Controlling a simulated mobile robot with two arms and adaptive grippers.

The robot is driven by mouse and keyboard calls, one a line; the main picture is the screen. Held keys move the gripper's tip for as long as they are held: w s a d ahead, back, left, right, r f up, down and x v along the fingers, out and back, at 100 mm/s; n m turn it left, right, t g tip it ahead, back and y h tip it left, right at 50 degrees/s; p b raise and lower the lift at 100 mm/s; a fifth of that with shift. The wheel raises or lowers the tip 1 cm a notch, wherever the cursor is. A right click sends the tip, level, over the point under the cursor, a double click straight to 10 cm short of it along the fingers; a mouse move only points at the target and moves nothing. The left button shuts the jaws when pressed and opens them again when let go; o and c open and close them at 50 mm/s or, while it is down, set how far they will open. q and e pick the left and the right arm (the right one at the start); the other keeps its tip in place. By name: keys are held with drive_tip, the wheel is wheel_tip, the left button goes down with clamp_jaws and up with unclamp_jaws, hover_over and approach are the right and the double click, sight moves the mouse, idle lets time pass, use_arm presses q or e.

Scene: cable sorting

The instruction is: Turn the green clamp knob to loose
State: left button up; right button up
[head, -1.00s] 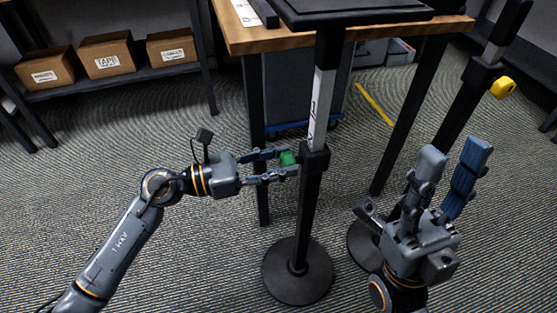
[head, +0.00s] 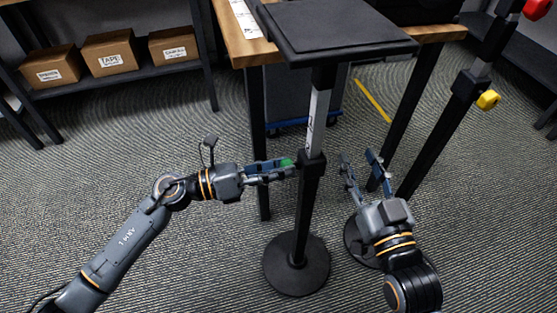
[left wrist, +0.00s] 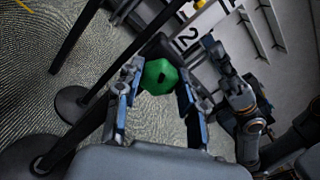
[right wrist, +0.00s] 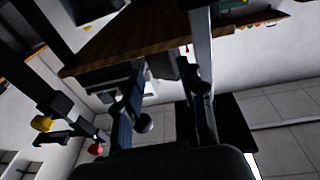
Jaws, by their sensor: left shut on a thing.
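The green clamp knob (head: 286,162) sits on the left side of the dark collar (head: 312,165) of a stand with a round base. My left gripper (head: 282,170) is shut on the knob, with a finger on either side. In the left wrist view the faceted green knob (left wrist: 160,76) shows between the fingers (left wrist: 158,85). A white scaled post (head: 317,115) rises from the collar to a flat black platform (head: 340,30). My right gripper (head: 360,158) is open and empty, to the right of the stand and apart from it.
A wooden table (head: 240,42) stands behind. A second stand at the right has a yellow knob (head: 488,100) and a red knob (head: 537,8). Cardboard boxes (head: 108,52) sit on a shelf at the left. The floor in front is clear.

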drive_tip(key=s+d+f+g+h+p, duration=0.2)
drive_tip(key=s+f+g, duration=0.35)
drive_tip(key=f, duration=0.25)
drive_tip(key=s+d+f+g+h+p, duration=0.1)
drive_tip(key=s+d+f+g+p, duration=0.2)
drive_tip(key=f+g, duration=0.35)
drive_tip(key=s+d+g+h+p, duration=0.1)
drive_tip(key=s+d+g+p, duration=0.15)
drive_tip(key=s, duration=0.55)
use_arm(q)
drive_tip(key=shift+w+f+n+p, duration=0.15)
drive_tip(key=shift+n+p, duration=1)
drive_tip(key=shift+n, duration=2.4)
drive_tip(key=shift+s+f+n+p, duration=0.15)
drive_tip(key=shift+n+p, duration=0.95)
drive_tip(key=shift+n, duration=2.45)
use_arm(e)
wheel_tip(320, 180, down, 18)
drive_tip(key=g, duration=0.1)
drive_tip(key=shift+a+m, duration=0.3)
drive_tip(key=shift+a, duration=0.1)
use_arm(q)
drive_tip(key=shift+w, duration=0.1)
use_arm(e)
drive_tip(key=shift+g, duration=0.25)
use_arm(q)
drive_tip(key=o, duration=1.2)
drive_tip(key=shift+c, duration=0.2)
